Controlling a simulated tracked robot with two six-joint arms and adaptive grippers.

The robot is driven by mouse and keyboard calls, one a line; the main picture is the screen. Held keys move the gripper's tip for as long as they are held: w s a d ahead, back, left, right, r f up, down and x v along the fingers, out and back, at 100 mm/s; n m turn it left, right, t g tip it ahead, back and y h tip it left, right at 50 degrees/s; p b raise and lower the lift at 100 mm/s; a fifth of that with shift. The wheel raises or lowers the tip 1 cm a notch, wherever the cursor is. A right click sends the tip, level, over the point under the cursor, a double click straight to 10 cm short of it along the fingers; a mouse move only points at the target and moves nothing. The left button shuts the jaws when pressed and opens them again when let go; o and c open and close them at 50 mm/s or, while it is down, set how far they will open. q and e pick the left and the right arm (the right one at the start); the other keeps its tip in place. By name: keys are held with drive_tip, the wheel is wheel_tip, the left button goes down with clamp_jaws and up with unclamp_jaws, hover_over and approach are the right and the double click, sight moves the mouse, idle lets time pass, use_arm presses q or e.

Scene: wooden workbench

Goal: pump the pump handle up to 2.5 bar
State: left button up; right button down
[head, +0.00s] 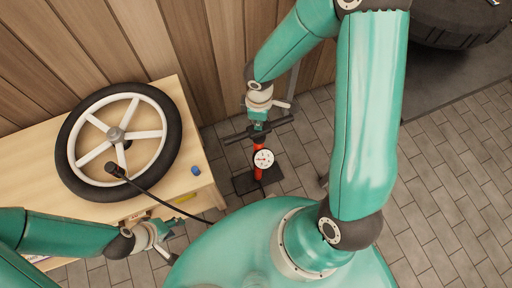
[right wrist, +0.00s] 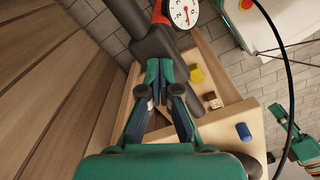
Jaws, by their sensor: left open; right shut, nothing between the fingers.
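The floor pump stands on the paving beside the bench, with a red body (head: 259,173), a white round gauge (head: 264,158) and a black crossbar handle (head: 237,137). The gauge face shows partly in the right wrist view (right wrist: 183,11); I cannot read its value. My right gripper (head: 259,127) is over the middle of the handle. In the right wrist view its fingers (right wrist: 164,70) are shut and empty, close to the dark handle bar (right wrist: 154,40); I cannot tell whether they touch it. My left gripper (head: 168,240) is open and empty by the bench's front edge.
A spoked wheel with a black tyre (head: 72,171) lies on the wooden bench (head: 190,137). A black hose (head: 158,198) runs from its rim side toward the pump. A blue cap (head: 195,171) lies near the bench edge. A yellow block (right wrist: 197,75) and brown block (right wrist: 212,100) show below.

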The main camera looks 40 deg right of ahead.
drive_tip(key=shift+f+b, duration=0.3)
drive_tip(key=shift+f, duration=0.35)
wheel_tip(320, 180, up, 17)
drive_tip(key=p, duration=1.4)
